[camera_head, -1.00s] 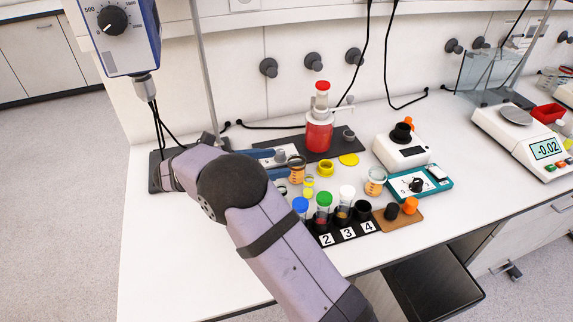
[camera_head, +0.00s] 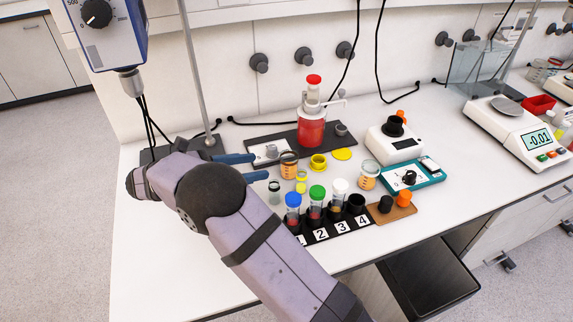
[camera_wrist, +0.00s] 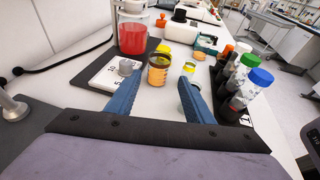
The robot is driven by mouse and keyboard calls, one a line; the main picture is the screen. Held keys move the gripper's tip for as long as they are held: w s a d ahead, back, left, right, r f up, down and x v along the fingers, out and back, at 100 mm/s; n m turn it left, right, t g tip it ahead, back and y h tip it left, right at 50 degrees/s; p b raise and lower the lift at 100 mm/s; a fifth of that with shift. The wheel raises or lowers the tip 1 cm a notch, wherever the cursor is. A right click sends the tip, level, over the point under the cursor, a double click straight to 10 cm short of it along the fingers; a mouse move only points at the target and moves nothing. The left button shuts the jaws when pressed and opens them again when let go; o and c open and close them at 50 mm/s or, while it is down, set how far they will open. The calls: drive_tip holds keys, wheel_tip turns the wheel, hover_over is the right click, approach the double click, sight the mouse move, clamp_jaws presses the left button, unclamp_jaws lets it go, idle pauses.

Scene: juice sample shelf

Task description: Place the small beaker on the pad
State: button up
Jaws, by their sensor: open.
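A small beaker with amber contents (camera_head: 289,166) stands upright on the white bench. In the wrist view the beaker (camera_wrist: 158,73) is straight ahead, in line with the gap between my fingers. My gripper (camera_head: 263,166) points right with its blue fingers apart and empty, the tips just short of the beaker. The gripper (camera_wrist: 159,82) shows the same open gap in the wrist view. A white printed pad (camera_wrist: 103,78), probably the task's pad, lies left of the beaker at the black mat, with a small grey piece on it. Another beaker with orange contents (camera_head: 368,177) stands farther right.
A rack of capped tubes (camera_head: 321,235) stands close on the near side, and a small vial (camera_head: 275,191) is beside the fingers. A yellow pot (camera_head: 318,161) is just beyond the beaker. A red bottle (camera_head: 311,127) stands behind.

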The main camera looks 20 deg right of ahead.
sight(281, 161)
drive_tip(key=shift+p+x, duration=0.9)
drive_tip(key=shift+x, duration=1.85)
drive_tip(key=shift+w+d+f, duration=0.15)
drive_tip(key=shift+d+f, duration=0.2)
drive_tip(key=shift+d, duration=0.25)
drive_tip(key=x, duration=0.1)
drive_tip(key=p+x, duration=0.2)
drive_tip(key=x, duration=0.1)
drive_tip(key=shift+d+r, duration=0.1)
drive_tip(key=shift+r, duration=0.2)
drive_tip(key=shift+w+d+f, duration=0.2)
drive_tip(key=shift+d+f, duration=0.05)
drive_tip(key=shift+d, duration=0.3)
drive_tip(key=shift+c, duration=0.3)
drive_tip(key=c, duration=0.9)
